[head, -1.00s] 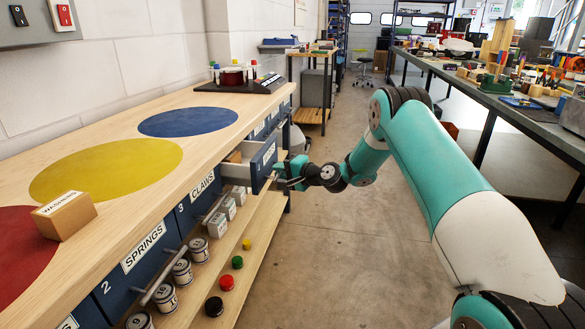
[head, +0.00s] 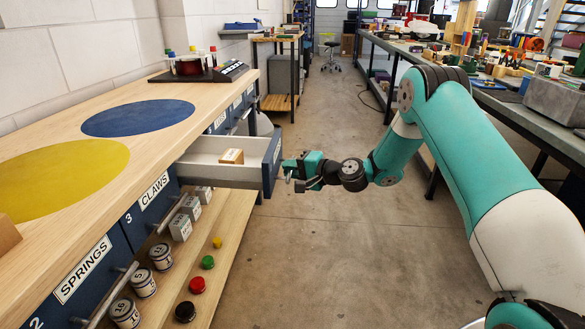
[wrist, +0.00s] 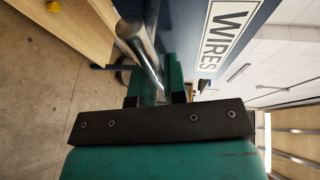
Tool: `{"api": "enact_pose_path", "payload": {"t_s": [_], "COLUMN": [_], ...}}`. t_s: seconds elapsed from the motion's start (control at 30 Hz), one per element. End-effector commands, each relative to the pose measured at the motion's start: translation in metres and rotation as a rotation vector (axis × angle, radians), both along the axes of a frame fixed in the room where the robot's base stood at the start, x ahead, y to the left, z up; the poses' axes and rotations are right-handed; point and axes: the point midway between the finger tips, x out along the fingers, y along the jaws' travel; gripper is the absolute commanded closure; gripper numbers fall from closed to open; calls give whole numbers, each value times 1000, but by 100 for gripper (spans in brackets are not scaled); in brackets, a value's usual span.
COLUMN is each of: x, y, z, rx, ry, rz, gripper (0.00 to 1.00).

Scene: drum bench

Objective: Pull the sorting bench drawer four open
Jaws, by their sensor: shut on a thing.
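The drawer (head: 215,172) beyond SPRINGS and CLAWS stands well out from the sorting bench (head: 190,110). Its grey inside shows, with a small wooden block (head: 231,156) in it. Its blue front carries a WIRES label (wrist: 222,33) in the wrist view. My gripper (head: 288,172) is at the drawer front and shut on the metal bar handle (wrist: 140,45). The wrist view shows the bar running between the green jaws (wrist: 160,88). The number on the drawer front cannot be read.
The CLAWS (head: 154,191) and SPRINGS (head: 84,268) drawers are shut. Tins (head: 143,283), grey boxes (head: 181,228) and coloured knobs (head: 197,285) stand on the lower shelf (head: 222,240). The floor (head: 330,250) right of the bench is clear. A cluttered workbench (head: 500,100) stands at right.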

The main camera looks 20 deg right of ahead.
Motion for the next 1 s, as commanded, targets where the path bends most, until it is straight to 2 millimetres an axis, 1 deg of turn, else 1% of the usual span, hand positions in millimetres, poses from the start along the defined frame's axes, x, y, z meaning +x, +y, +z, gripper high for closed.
{"api": "enact_pose_path", "payload": {"t_s": [0.17, 0.2, 0.3, 0.57, 0.67, 0.77, 0.87, 1.0], "x": [1, 1, 1, 0, -3, -13, -28, -56], "y": [-3, -3, -3, -2, -5, -13, -27, -50], "z": [1, 1, 1, 0, 1, 3, 7, 14], "rx": [-3, -2, -2, -1, 1, 0, 0, 1], "ry": [-4, -4, -4, -1, 1, 3, 2, 3], "rz": [-5, -5, -5, -3, -3, -5, -9, -9], "gripper": [100, 85, 64, 64, 64, 64, 64, 64]}}
